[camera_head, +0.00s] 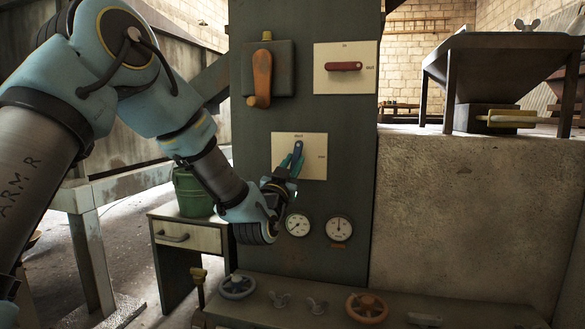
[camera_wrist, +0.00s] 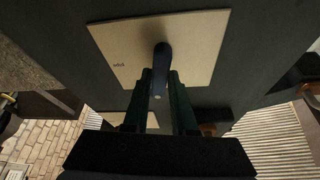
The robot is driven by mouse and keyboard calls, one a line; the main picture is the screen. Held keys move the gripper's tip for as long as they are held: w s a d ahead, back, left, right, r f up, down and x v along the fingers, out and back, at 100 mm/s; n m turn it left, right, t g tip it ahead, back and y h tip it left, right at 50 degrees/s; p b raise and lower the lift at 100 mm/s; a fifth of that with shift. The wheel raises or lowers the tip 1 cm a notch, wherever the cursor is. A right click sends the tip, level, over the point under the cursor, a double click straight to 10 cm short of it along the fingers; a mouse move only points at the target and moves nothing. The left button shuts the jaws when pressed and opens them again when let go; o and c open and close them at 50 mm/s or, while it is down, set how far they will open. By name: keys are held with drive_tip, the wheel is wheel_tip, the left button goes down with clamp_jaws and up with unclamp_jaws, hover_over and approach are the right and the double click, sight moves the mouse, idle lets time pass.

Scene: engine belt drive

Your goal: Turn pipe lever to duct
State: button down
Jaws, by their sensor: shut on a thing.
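A dark blue lever (camera_head: 298,150) sits on a cream plate (camera_head: 315,160) in the middle of the dark panel. In the head view it stands nearly upright, pointing at the small label on the plate's top edge; a second label is at the right edge. The labels are too small to read surely. My gripper (camera_head: 290,166) is at the lever from the lower left, shut on it. In the wrist view the green fingers of my gripper (camera_wrist: 161,88) lie on both sides of the blue lever (camera_wrist: 161,62), against the plate (camera_wrist: 205,40).
Above are an orange lever (camera_head: 262,78) on a dark box and a red lever (camera_head: 344,66) on another cream plate. Two gauges (camera_head: 298,224) (camera_head: 339,228) sit below. Valve wheels (camera_head: 367,307) stand on the ledge. A green can (camera_head: 192,192) is on a cabinet at left.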

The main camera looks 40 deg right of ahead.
drive_tip(key=shift+f+n+t+y, duration=0.1)
drive_tip(key=shift+n+t+y, duration=0.4)
drive_tip(key=shift+n, duration=1.1)
drive_tip(key=shift+t, duration=0.3)
drive_tip(key=c, duration=0.7)
unclamp_jaws()
drive_tip(key=shift+s, duration=0.15)
drive_tip(key=p+v, duration=0.2)
drive_tip(key=v, duration=0.8)
drive_tip(key=shift+s+a+f, duration=0.1)
drive_tip(key=shift+a, duration=0.15)
